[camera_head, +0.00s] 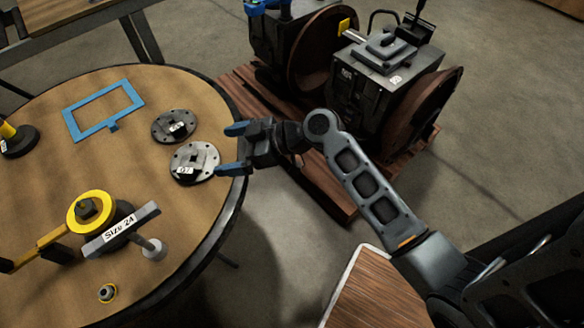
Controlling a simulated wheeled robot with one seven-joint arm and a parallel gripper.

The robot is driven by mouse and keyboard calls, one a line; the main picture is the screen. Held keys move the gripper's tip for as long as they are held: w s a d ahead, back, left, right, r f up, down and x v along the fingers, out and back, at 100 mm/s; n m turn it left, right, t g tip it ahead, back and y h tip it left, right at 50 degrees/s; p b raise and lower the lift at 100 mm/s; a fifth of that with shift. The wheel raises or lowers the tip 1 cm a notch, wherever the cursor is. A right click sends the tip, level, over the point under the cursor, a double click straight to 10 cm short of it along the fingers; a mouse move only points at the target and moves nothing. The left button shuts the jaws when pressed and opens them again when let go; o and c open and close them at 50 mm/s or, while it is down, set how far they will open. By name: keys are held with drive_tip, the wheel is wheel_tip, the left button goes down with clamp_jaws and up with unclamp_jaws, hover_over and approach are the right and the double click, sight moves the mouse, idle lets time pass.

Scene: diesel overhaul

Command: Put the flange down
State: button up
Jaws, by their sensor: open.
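Two round grey flanges lie flat on the round wooden table near its right edge. The nearer flange (185,158) carries a white label that seems to read 07. The farther flange (181,124) also has a small white label and lies just behind it. My gripper (232,150) is open and empty, with its blue fingertips apart. It is at the table's right edge, beside the nearer flange on its right. The lower fingertip appears close to that flange's rim; I cannot tell whether it touches.
A blue rectangular frame (104,109) lies at the back of the table (40,195). A yellow-ringed tool labelled SIZE 24 (120,228) and a small ring part (107,292) are nearer. Dark engine units (376,88) stand on a wooden pallet (318,186) beyond my arm.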

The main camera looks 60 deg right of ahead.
drive_tip(key=s+a+f+m+h, duration=0.2)
drive_tip(key=s+h, duration=0.1)
drive_tip(key=s, duration=0.5)
drive_tip(key=s+a+f+m+h, duration=0.2)
drive_tip(key=s+m, duration=0.1)
drive_tip(key=s, duration=0.6)
drive_tip(key=s+a+r+t+h, duration=0.1)
drive_tip(key=s+a+r+t, duration=0.1)
drive_tip(key=s+r, duration=1.2)
wheel_tip(320, 180, up, 3)
drive_tip(key=shift+s+a+r+t, duration=0.1)
drive_tip(key=shift+s+a+t, duration=0.25)
drive_tip(key=shift+t, duration=0.15)
